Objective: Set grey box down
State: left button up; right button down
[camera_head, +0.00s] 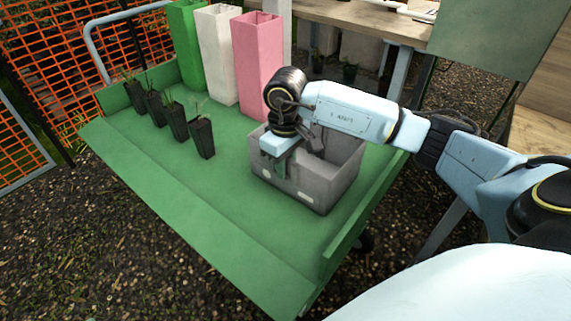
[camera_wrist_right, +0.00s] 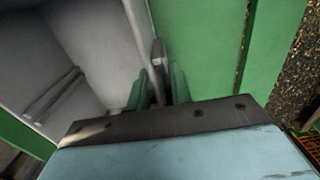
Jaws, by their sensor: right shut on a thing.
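The grey box (camera_head: 325,187) is an open-topped bin at the right side of the green cart top (camera_head: 222,195). It looks upright and level; I cannot tell whether its base touches the cart top. My right gripper (camera_head: 280,166) points down at the box's left wall. In the right wrist view its two green-grey fingers (camera_wrist_right: 160,84) are shut on the wall's rim, one on each side. The inside of the grey box (camera_wrist_right: 95,40) shows there and looks empty apart from a ridge. The arm hides part of the box's far rim. My left gripper is out of view.
Several small black plant pots (camera_head: 176,121) stand in a row at the cart's left. Tall green (camera_head: 187,45), white (camera_head: 216,55) and pink (camera_head: 258,50) containers stand at the back. A low green lip (camera_head: 362,208) edges the right side. The cart's middle and front are clear.

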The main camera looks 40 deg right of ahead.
jog(key=shift+f, duration=0.1)
jog(key=c, duration=1.3)
grip_release()
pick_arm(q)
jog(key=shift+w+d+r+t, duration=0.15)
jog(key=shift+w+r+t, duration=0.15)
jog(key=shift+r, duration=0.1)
pick_arm(e)
jog(key=shift+o, duration=0.2)
notch_tip(320, 180, up, 4)
jog(key=shift+p, duration=0.75)
notch_tip(320, 180, up, 7)
jog(key=shift+f+p, duration=0.1)
jog(key=shift+p, duration=1)
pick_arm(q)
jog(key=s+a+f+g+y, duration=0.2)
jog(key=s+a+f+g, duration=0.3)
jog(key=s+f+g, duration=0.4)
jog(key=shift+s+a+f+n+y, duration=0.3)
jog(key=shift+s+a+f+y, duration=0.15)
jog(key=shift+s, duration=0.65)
pick_arm(e)
jog(key=shift+r, duration=0.75)
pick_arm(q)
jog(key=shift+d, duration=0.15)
